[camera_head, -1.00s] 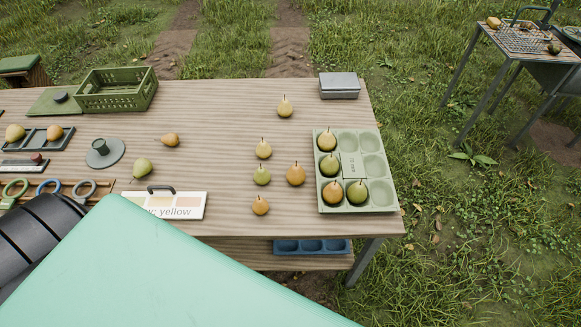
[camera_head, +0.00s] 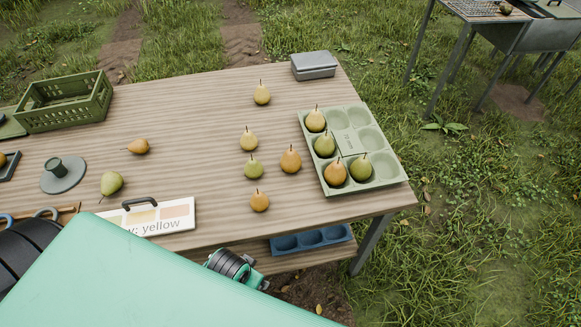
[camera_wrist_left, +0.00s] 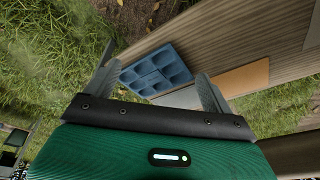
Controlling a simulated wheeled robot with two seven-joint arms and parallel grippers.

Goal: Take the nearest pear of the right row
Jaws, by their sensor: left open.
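In the head view, a loose row of pears runs down the right part of the table. The nearest is a small orange-yellow pear (camera_head: 259,201) by the front edge. Behind it are a green pear (camera_head: 253,168), an orange pear (camera_head: 290,160), a yellow pear (camera_head: 249,140) and a far yellow pear (camera_head: 262,95). Farther left lie an orange pear (camera_head: 139,147) and a green pear (camera_head: 111,183). My left gripper (camera_wrist_left: 155,65) is open and empty in the wrist view, beside the table edge; no pear shows there. My right gripper is not in view.
A green tray (camera_head: 347,142) holding several pears stands at the right. A blue tray (camera_head: 311,239) sits below the tabletop; it also shows in the wrist view (camera_wrist_left: 155,70). A sign reading yellow (camera_head: 180,213), a grey box (camera_head: 314,65) and a green crate (camera_head: 64,102) stand on the table.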

